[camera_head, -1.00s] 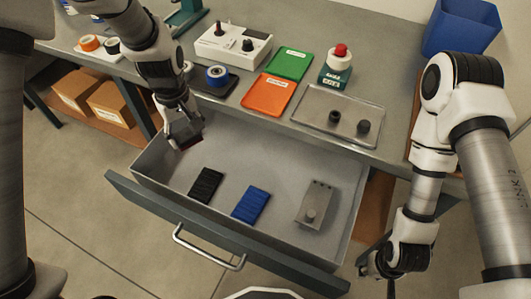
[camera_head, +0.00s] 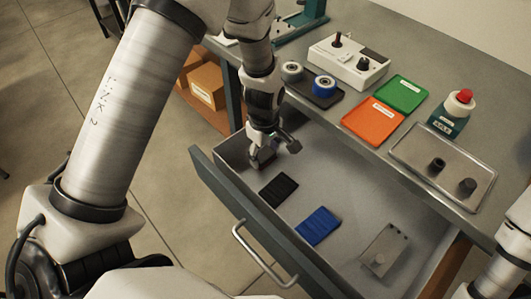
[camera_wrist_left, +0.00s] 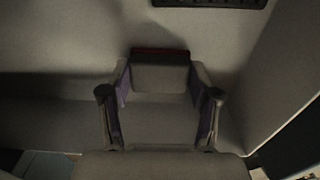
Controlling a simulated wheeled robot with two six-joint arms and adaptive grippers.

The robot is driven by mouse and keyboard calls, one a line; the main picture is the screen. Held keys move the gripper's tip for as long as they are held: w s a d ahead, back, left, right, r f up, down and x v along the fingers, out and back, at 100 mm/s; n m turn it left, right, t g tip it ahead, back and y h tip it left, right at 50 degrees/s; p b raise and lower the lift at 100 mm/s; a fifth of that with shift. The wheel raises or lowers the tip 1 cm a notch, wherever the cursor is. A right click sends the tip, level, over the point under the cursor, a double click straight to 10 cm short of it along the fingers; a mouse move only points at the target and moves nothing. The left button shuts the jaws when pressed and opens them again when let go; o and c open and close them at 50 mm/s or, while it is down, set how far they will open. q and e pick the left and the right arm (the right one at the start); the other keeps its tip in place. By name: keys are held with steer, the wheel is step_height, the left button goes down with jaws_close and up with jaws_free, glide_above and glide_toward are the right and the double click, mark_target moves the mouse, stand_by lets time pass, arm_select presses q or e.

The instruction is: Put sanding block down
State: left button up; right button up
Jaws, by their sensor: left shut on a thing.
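My left gripper (camera_head: 268,147) reaches down into the back left corner of the open drawer (camera_head: 343,180). It is shut on the sanding block (camera_head: 262,158), a small grey block with a dark red edge. In the left wrist view the block (camera_wrist_left: 160,77) sits between the two fingers of the left gripper (camera_wrist_left: 160,95), close to the drawer floor. I cannot tell whether it touches the floor. My right gripper is out of view.
In the drawer lie a black ridged pad (camera_head: 278,190), a blue ridged pad (camera_head: 318,226) and a grey metal plate (camera_head: 384,250). On the bench above are an orange tray (camera_head: 373,121), a green tray (camera_head: 404,93) and a metal tray (camera_head: 462,173). Bare drawer floor surrounds the gripper.

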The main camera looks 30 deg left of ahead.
mark_target(264, 154)
arm_select(q)
steer(key=shift+w+a+f, duration=0.1)
steer(key=shift+f, duration=0.15)
steer(key=o, duration=1.3)
steer(key=shift+f, duration=0.1)
steer(key=shift+c, duration=0.2)
step_height(264, 154, up, 12)
steer(key=shift+r+p, duration=0.2)
steer(key=shift+p, duration=0.2)
